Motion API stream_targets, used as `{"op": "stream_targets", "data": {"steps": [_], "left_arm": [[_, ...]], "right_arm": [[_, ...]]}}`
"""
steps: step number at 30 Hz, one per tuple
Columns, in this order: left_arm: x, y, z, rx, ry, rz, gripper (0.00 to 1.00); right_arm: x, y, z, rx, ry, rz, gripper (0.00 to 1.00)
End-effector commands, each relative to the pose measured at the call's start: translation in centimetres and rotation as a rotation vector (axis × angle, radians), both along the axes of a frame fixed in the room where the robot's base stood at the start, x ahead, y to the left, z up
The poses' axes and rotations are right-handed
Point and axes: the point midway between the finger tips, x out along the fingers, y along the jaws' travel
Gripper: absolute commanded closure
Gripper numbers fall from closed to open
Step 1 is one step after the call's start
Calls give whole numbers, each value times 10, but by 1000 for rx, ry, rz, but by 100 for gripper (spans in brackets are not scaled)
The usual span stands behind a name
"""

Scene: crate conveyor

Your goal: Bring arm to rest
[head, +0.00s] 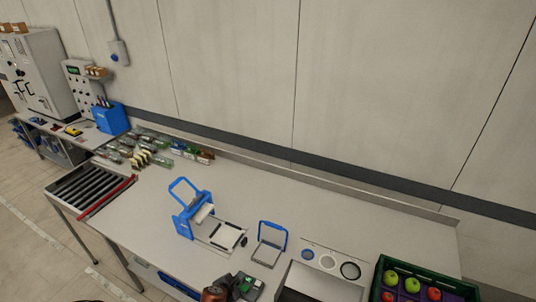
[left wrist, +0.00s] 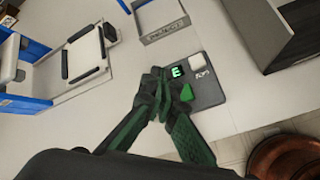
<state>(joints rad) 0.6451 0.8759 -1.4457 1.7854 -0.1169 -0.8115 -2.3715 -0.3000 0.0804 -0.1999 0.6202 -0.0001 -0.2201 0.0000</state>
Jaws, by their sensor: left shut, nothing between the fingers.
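My left gripper (left wrist: 158,76) shows in the left wrist view with its dark green fingers together and nothing between them. It is over the pale worktop, and its tips overlap the left edge of a dark flat device (left wrist: 205,85) with green lit marks. I cannot tell the height of the tips above it. In the head view part of my left arm shows at the bottom edge, beside the same device (head: 250,284). My right gripper is in neither view.
A blue-handled press (head: 185,222), a small blue-framed stand (head: 270,250) and a panel with round openings (head: 330,262) stand on the worktop (head: 330,213). A green crate of fruit (head: 440,284) is at right, a roller rack (head: 85,188) at left. Packaged items line the back.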

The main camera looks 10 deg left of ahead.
Motion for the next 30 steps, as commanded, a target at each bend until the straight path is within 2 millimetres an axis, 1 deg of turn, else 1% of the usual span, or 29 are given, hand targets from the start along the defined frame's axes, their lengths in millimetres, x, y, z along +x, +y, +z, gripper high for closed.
{"op": "stream_targets", "data": {"steps": [2,5,8,9,11,13,14,15,17,18,20,21,23,24,25,26,27,30], "left_arm": [[-3,-5,0,-25,8,18,100],[-17,-24,0,-149,47,115,100],[-40,-53,5,-387,126,324,100],[-50,-62,9,-503,167,436,100],[-64,-72,18,-686,231,626,100],[-78,-73,27,-892,303,861,100],[-83,-71,30,-979,332,967,100],[-91,-66,35,-1091,367,1109,100],[-103,-52,40,-1255,413,1330,100],[-112,-40,42,-1359,436,1484,100],[-127,-18,44,-1513,459,1720,100],[-139,-1,44,-1612,462,1883,100],[-160,28,41,-1749,447,2126,100],[-174,46,40,-1831,423,2274,100],[-184,59,39,-1887,400,2375,100],[-195,71,37,1915,-369,-2441,100],[-209,86,35,1830,-307,-2369,100],[-238,114,32,1667,-183,-2215,100]], "right_arm": [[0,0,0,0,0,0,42],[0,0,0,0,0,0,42],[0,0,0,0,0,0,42],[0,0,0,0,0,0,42],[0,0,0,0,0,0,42],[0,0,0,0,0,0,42],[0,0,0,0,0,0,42],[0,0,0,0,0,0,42],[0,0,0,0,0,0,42],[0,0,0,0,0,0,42],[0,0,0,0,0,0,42],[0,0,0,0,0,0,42],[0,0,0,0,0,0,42],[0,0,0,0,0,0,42],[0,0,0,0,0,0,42],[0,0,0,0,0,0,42],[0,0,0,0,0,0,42],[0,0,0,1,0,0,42]]}}
